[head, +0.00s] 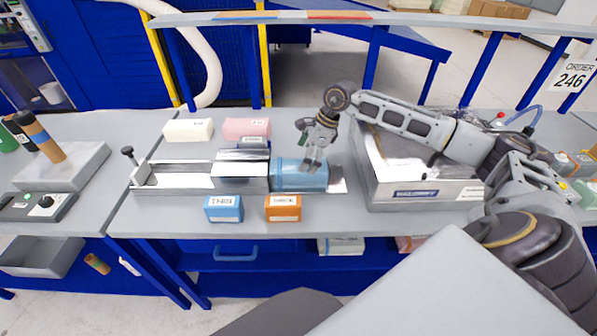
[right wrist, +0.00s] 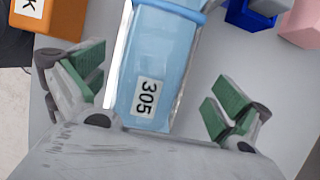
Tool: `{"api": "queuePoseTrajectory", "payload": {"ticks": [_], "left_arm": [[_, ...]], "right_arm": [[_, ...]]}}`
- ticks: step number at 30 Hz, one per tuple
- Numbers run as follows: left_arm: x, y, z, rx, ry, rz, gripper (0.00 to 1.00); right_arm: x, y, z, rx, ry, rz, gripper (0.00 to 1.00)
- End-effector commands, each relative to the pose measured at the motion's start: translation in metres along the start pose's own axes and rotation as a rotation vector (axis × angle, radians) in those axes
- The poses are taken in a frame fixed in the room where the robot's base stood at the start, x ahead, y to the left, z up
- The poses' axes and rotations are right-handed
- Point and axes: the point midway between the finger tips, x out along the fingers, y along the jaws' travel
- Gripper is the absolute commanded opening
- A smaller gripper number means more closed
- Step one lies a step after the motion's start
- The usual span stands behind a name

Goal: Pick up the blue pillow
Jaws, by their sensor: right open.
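The blue pillow (head: 290,181) is a light blue block lying at the right end of the metal press (head: 200,176) on the table. In the right wrist view the pillow (right wrist: 160,55) carries a white label reading 305. My right gripper (head: 313,166) is above the pillow, pointing down. In the right wrist view the right gripper (right wrist: 157,87) is open, with green finger pads on either side of the pillow and gaps between pads and pillow. Nothing is held. Whether the fingertips are down at pillow height is hard to tell. My left gripper is out of view.
A cream block (head: 188,130) and a pink block (head: 246,128) lie behind the press. A small blue box (head: 223,208) and an orange box (head: 283,208) lie in front. A large grey bin (head: 420,192) stands close on the right.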

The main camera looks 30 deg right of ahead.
Motion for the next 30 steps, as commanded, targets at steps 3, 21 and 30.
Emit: {"api": "queuePoseTrajectory", "payload": {"ticks": [3,21,30], "left_arm": [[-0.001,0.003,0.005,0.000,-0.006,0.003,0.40],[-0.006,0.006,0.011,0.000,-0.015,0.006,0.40],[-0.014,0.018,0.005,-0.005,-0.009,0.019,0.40]], "right_arm": [[0.006,0.000,0.001,0.000,-0.001,0.001,1.00],[0.021,0.004,0.000,0.000,0.001,0.003,1.00],[0.052,0.007,0.001,0.000,0.000,0.002,1.00]]}}
